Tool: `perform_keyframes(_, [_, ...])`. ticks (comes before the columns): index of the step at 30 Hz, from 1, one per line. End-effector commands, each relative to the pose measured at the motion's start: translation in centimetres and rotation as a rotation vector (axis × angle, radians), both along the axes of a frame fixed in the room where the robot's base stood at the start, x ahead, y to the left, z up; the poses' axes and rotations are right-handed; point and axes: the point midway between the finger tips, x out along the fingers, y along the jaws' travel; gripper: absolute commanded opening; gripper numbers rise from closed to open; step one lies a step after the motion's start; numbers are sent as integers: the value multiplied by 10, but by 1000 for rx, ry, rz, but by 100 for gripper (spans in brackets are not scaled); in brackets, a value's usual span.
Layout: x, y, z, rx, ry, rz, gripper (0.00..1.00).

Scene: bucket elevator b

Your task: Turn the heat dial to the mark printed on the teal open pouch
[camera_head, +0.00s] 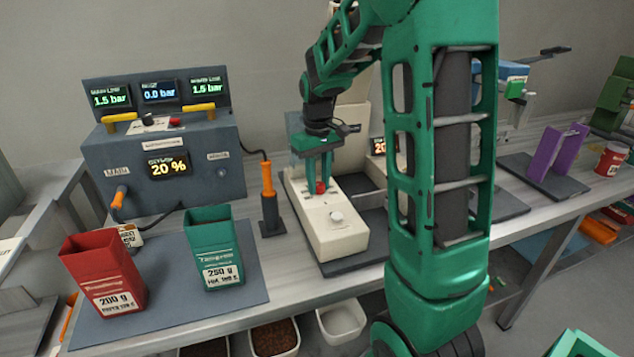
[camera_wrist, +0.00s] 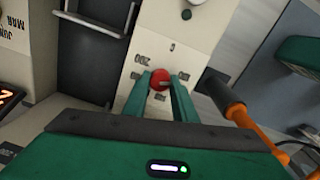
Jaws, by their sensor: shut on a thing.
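The teal open pouch (camera_head: 208,240) stands upright on a grey mat in the head view. Its label reads 250 g, with a smaller second line too blurred to read surely. A cream control box (camera_head: 325,236) stands right of it. My gripper (camera_head: 319,186) reaches down over this box, shut on a red dial (camera_wrist: 160,80). In the wrist view the dial sits between the two fingertips, with a pale pointer line on it.
A red open pouch (camera_head: 104,275) marked 200 g stands left of the teal one. A white knob (camera_head: 336,216) sits nearer on the cream box. An orange-handled tool (camera_head: 268,190) stands close left. A grey panel (camera_head: 165,160) shows 20 %. Bins hang below the front edge.

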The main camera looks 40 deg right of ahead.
Motion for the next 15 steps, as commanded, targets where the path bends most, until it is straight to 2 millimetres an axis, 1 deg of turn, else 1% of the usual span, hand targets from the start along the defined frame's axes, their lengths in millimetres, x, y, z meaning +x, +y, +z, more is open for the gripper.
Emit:
perform_keyframes(8, [0, -1, 0, -2, -1, -96, 2])
perform_keyframes(15, [1, -1, 1, -2, -2, -284, 2])
